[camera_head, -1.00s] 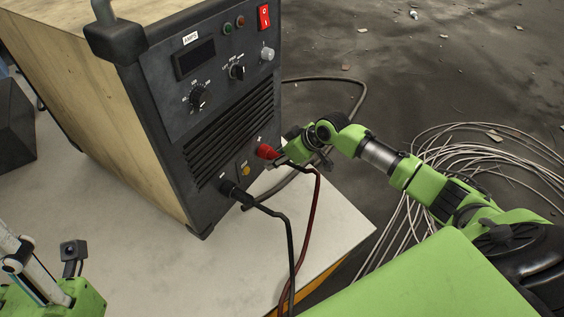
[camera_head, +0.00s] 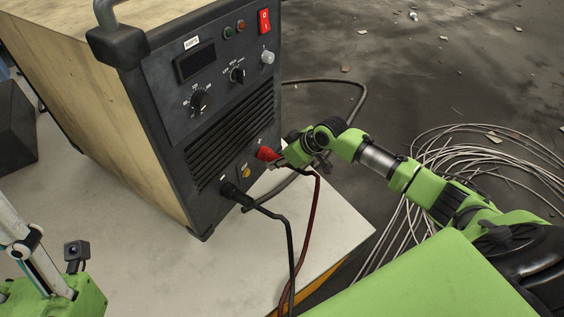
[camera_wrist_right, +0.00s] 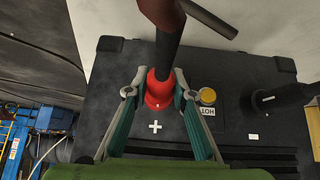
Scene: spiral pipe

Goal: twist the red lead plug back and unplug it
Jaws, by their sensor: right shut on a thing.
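The red lead plug (camera_head: 267,153) is at the lower right of the black front panel of the welding machine (camera_head: 170,100). Its dark red lead (camera_head: 314,210) hangs down from it. In the wrist view the red plug (camera_wrist_right: 158,94) stands against the panel above a white plus mark. I cannot tell how deep it sits in its socket. My right gripper (camera_head: 276,158) reaches in from the right. In the wrist view my right gripper (camera_wrist_right: 158,84) has one finger on each side of the plug and is shut on it. My left gripper is out of view.
A black plug (camera_head: 232,191) with a black lead (camera_head: 290,250) is lower left of the red one. A yellow button (camera_head: 246,171) lies between them. The machine stands on a pale table (camera_head: 200,275). Coiled cables (camera_head: 480,155) lie on the floor at right.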

